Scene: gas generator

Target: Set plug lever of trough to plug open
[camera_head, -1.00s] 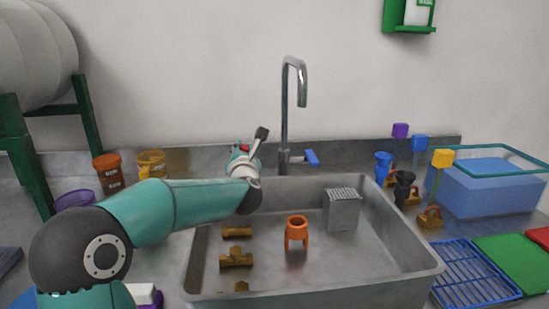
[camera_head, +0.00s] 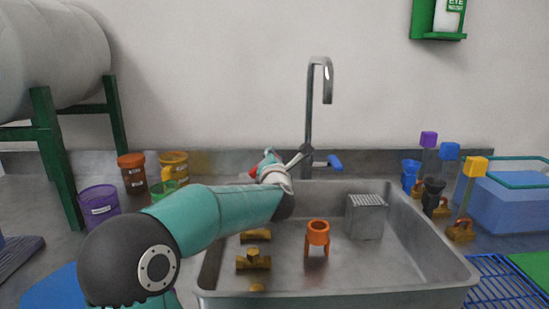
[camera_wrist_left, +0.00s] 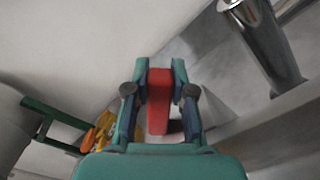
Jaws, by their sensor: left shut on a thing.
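The trough (camera_head: 440,272) is a grey steel sink in the middle of the head view. My left gripper (camera_head: 264,163) is over its back left rim, left of the tap. It is shut on a red lever (camera_head: 254,169), which I take for the plug lever. In the left wrist view the red lever (camera_wrist_left: 158,100) stands between the two fingers of my left gripper (camera_wrist_left: 159,95). The lever's base is hidden behind the gripper and arm. The trough's plug is not visible. My right gripper is not in view.
A steel tap (camera_head: 310,120) with a blue handle (camera_head: 335,162) stands just right of the gripper. An orange ring stand (camera_head: 317,235), a grey block (camera_head: 366,218) and brass fittings (camera_head: 253,261) lie in the trough. Tubs (camera_head: 98,205) stand left.

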